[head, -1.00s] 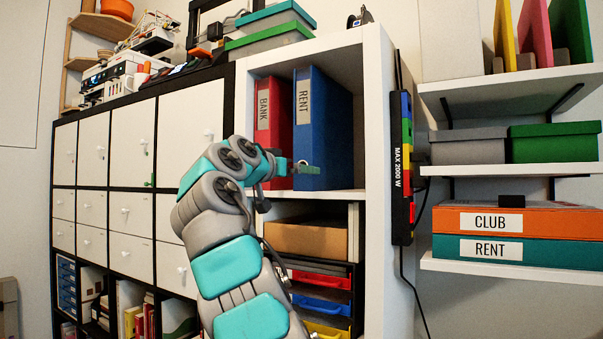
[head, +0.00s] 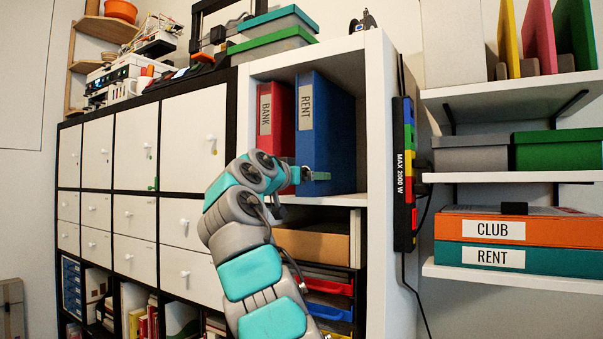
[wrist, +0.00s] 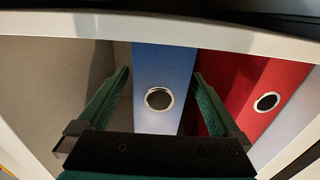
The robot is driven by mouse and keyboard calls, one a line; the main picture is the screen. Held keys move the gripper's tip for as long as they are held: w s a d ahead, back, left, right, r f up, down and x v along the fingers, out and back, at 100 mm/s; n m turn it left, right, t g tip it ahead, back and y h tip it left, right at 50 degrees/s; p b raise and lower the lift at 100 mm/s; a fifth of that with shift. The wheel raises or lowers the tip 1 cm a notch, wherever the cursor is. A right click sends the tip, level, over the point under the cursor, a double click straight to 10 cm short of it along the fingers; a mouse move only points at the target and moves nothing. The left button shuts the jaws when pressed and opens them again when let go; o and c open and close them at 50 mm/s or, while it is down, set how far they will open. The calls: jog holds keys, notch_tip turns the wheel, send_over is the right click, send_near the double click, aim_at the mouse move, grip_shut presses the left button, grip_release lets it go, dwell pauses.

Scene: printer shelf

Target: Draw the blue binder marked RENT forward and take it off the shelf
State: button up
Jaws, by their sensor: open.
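The blue binder (head: 325,130) marked RENT stands upright in the white shelf cubby, to the right of the red binder (head: 276,120) marked BANK. In the wrist view the blue binder (wrist: 165,65) shows its spine with a round finger hole, and the red binder (wrist: 268,88) is to its right. My gripper (head: 318,175) is at the lower front of the blue binder in the head view. In the wrist view my gripper (wrist: 160,75) is open, with one green finger on each side of the blue spine. I cannot tell whether the fingers touch it.
The cubby's white side wall (head: 380,160) stands right of the binders, with a power strip (head: 404,165) on its outside. A cardboard tray (head: 315,243) sits in the cubby below. The cubby has free room right of the blue binder.

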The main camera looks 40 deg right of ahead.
jog(key=shift+p+x, duration=0.6)
jog(key=shift+x, duration=1.25)
jog(key=shift+f, duration=0.1)
jog(key=shift+c, duration=0.2)
grip_shut()
